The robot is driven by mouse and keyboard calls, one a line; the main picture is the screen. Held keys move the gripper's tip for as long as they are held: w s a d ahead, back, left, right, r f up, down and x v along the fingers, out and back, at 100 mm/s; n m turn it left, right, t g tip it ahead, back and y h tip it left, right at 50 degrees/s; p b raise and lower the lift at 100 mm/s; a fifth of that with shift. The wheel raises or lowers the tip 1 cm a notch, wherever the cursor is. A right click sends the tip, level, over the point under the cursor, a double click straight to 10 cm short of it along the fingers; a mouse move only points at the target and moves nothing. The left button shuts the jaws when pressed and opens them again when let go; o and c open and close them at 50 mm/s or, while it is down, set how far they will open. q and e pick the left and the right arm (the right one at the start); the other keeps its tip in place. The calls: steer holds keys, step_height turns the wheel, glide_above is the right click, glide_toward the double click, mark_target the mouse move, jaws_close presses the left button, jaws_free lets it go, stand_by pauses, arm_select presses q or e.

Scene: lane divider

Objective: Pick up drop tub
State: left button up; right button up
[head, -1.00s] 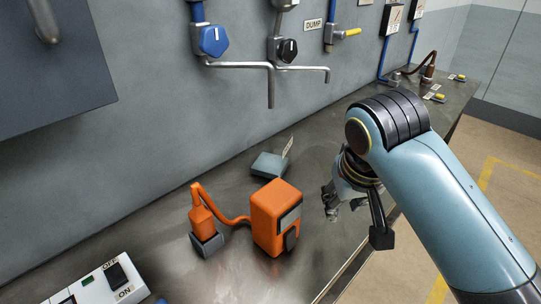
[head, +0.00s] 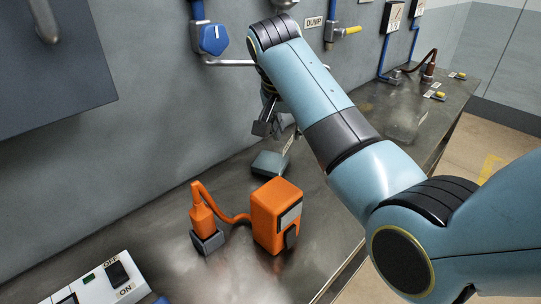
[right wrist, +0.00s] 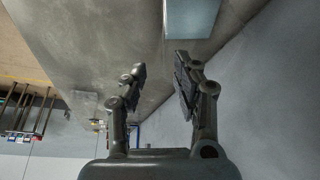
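A small blue-grey tub (head: 268,164) sits on the metal bench near the wall, with a pale tag standing up at its back right. The tag's lettering is too small to read. In the right wrist view a light blue tub (right wrist: 192,18) shows at the top edge, beyond the fingertips. My right gripper (head: 266,122) is up near the wall, above and behind the tub in the head view, partly hidden by my arm. In the right wrist view the right gripper (right wrist: 159,68) is open, with nothing between its fingers. My left gripper is not in view.
An orange device (head: 276,218) with a cord to an orange plug-like piece in a grey holder (head: 207,241) stands in front of the tub. A clear box (head: 404,124) sits farther right. Blue-knobbed valve pipes (head: 213,40) jut from the wall. A switch panel (head: 100,284) is at lower left.

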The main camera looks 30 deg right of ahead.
glide_above(286, 171)
steer(key=f, duration=0.5)
steer(key=shift+w+d+p, duration=0.15)
steer(key=shift+w+p, duration=0.1)
steer(key=shift+p, duration=0.05)
steer(key=shift+c, duration=0.3)
jaws_close()
